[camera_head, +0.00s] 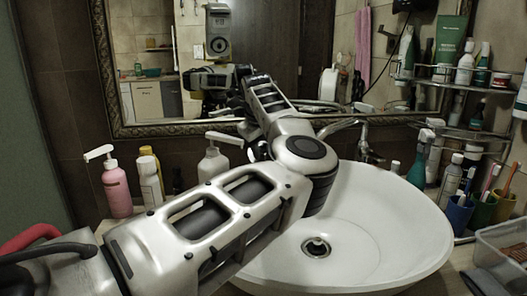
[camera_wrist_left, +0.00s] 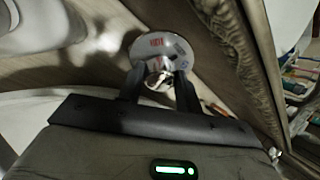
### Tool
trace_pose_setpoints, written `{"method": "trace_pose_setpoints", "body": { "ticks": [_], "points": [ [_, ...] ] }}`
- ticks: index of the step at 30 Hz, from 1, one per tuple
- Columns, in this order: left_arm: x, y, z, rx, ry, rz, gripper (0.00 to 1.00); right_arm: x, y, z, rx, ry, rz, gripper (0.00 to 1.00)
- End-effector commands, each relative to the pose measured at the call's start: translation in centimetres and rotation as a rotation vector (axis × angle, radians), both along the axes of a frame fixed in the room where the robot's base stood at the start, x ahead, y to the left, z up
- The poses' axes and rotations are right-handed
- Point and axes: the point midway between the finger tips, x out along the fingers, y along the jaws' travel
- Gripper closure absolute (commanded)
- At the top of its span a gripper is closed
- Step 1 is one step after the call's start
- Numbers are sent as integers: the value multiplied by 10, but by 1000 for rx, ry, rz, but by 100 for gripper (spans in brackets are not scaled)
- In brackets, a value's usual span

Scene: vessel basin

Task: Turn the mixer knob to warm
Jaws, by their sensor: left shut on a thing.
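The mixer knob (camera_wrist_left: 158,81) shows in the left wrist view as a small shiny piece in front of a round light plate (camera_wrist_left: 150,45). The plate has red lettering and a small blue mark. My left gripper (camera_wrist_left: 158,88) is shut on the knob, with one dark finger on each side of it. The knob's exact turn angle is too small to tell. In the head view my left arm reaches over the basin to the back wall, and I cannot make out the knob or the fingertips there. My right gripper is not in view.
The white basin (camera_head: 400,235) lies under my arm. A metal faucet (camera_head: 345,125) stands right of my arm. A pink pump bottle (camera_head: 117,188) and other bottles stand at left. A framed mirror (camera_head: 150,130) is behind. Crowded shelves, cups and a clear bin (camera_head: 500,245) are at right.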

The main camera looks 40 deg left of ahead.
Motion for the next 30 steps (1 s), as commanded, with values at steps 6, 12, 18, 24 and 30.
{"method": "trace_pose_setpoints", "body": {
  "ticks": [6, 12, 18, 24, 30],
  "points": [
    [0, 1, 1, -41, -57, 84, 88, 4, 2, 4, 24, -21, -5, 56],
    [0, 1, 1, -39, -55, 82, 60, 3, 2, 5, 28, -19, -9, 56],
    [0, 1, 1, -39, -54, 81, 44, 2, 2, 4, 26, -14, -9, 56],
    [-1, 0, 3, -39, -55, 81, 44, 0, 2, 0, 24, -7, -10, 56],
    [-12, -8, 26, -39, -58, 81, 44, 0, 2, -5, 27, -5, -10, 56]
  ]
}}
